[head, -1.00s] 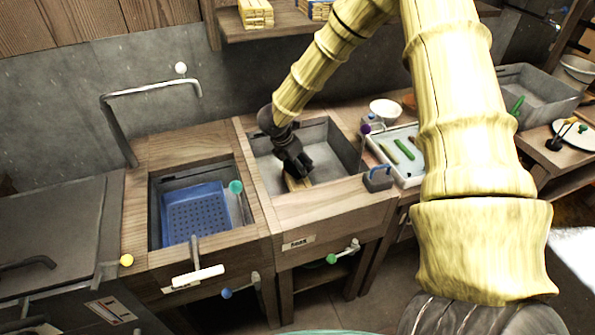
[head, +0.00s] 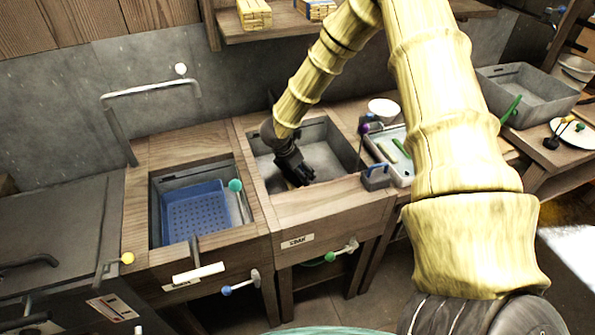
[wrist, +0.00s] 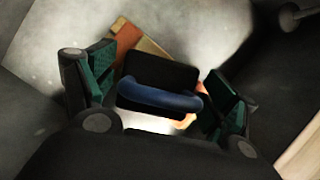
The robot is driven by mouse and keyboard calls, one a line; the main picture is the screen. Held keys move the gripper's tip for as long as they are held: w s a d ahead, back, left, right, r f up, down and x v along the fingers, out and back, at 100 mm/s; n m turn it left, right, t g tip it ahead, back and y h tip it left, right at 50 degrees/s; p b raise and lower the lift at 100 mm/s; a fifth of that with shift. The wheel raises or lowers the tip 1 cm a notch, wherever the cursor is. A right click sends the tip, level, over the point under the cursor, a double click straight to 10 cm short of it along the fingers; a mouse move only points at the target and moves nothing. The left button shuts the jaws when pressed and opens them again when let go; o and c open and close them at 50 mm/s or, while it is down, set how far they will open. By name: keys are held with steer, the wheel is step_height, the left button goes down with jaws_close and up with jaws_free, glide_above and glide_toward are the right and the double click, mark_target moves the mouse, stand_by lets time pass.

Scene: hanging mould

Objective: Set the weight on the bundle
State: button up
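My gripper (head: 296,178) reaches down into the right-hand basin. In the wrist view its two green-padded fingers (wrist: 165,88) stand apart. The weight, a dark block with a thick blue handle (wrist: 160,97), lies between them, with gaps beside the handle. The bundle (wrist: 126,38), orange and tan strips, shows behind and beneath the weight; I cannot tell how fully the weight rests on it. In the head view only a pale edge of the bundle (head: 289,186) shows, and my gripper hides the weight.
The basin's wooden front (head: 325,207) and metal walls surround my gripper closely. A grey block with a blue handle (head: 377,177) sits at the basin's right front corner. A blue perforated tray (head: 195,212) lies in the left basin. A tray with green items (head: 400,150) stands right.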

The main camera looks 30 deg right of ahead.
steer(key=shift+r, duration=0.1)
steer(key=b+v, duration=0.1)
steer(key=v, duration=1.1)
steer(key=shift+b, duration=0.3)
